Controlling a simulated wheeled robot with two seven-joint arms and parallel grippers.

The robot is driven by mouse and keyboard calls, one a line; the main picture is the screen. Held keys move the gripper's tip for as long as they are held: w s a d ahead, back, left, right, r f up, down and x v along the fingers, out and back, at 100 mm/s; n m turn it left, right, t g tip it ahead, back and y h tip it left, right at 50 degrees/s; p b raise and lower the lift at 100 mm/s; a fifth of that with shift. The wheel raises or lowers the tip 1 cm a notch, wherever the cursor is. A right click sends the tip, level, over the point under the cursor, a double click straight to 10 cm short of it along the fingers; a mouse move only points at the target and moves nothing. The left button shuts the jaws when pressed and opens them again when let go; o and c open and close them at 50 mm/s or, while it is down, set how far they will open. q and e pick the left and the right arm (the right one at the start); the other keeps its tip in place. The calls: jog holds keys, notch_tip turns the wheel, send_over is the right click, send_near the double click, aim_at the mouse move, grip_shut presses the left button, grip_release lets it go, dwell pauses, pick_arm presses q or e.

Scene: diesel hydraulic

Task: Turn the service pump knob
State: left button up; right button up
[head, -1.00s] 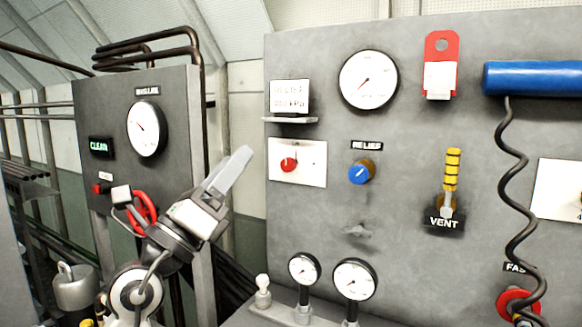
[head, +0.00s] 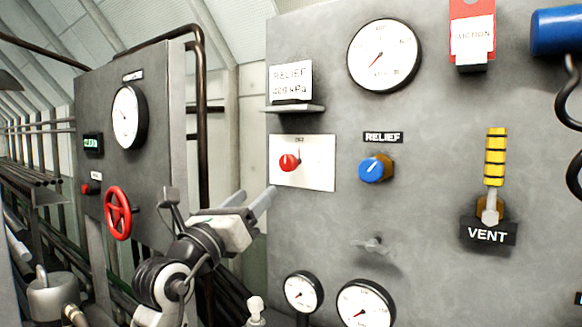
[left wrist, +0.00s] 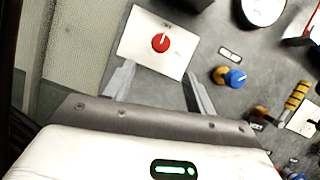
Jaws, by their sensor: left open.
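A red knob (head: 290,162) sits on a white plate (head: 317,172) on the grey panel; the small print above it is too small to read. The red knob also shows in the left wrist view (left wrist: 160,42), beyond the fingers. No readable label marks a service pump knob. My left gripper (head: 252,199) is open and empty, to the left of and below the red knob, apart from it. In the left wrist view the spread fingers (left wrist: 158,80) point toward the white plate. My right gripper is not in view.
A blue RELIEF knob (head: 375,169) is right of the plate, and a yellow-banded VENT lever (head: 495,160) is farther right. A small shelf (head: 296,108) juts out above the plate. Gauges (head: 302,291) stand below. A red handwheel (head: 118,212) is on the left cabinet.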

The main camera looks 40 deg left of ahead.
aim_at(285, 166)
pick_arm(q)
jog(key=p+x, duration=0.3)
jog(key=x, duration=1.1)
jog(key=shift+s, duration=0.1)
jog(key=c, duration=1)
